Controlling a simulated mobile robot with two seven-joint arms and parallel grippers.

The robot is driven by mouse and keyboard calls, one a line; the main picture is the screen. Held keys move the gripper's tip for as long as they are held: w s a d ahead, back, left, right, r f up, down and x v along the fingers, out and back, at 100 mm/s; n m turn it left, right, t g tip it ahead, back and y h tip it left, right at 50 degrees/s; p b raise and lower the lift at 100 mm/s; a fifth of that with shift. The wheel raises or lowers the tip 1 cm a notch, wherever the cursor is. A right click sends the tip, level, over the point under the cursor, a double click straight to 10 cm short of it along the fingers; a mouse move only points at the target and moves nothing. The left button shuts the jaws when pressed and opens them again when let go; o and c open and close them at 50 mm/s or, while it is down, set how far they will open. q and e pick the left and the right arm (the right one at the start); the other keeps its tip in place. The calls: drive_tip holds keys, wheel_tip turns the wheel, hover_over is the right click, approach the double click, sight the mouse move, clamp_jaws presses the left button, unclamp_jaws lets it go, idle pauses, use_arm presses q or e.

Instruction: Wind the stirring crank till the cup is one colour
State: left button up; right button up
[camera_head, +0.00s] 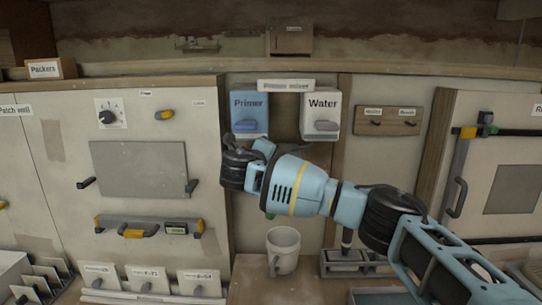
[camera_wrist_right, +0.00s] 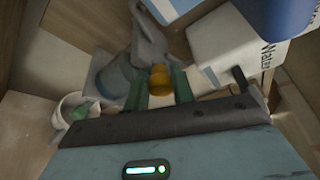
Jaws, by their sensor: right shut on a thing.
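My right gripper (camera_wrist_right: 161,88) is shut on an orange crank knob (camera_wrist_right: 159,72) in the right wrist view. A grey metal part (camera_wrist_right: 150,42) shows just beyond the knob. In the head view my right forearm and wrist cover the knob and crank, below the Primer and Water tanks. A white mug (camera_head: 283,250) stands upright on the ledge below my forearm. In the right wrist view the mug (camera_wrist_right: 66,111) shows a grey-green patch inside; whether its contents are one colour I cannot tell. My left gripper is not in view.
The blue Primer tank (camera_head: 249,113) and white Water tank (camera_head: 320,115) hang above my wrist. A panel with a dial (camera_head: 107,116) and handles is at left. A small rack (camera_head: 350,262) stands right of the mug. A cabinet door with a long handle (camera_head: 457,180) is at right.

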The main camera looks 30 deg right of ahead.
drive_tip(key=shift+f, duration=0.15)
drive_tip(key=o, duration=1)
drive_tip(key=shift+d, duration=0.1)
drive_tip(key=v, duration=0.8)
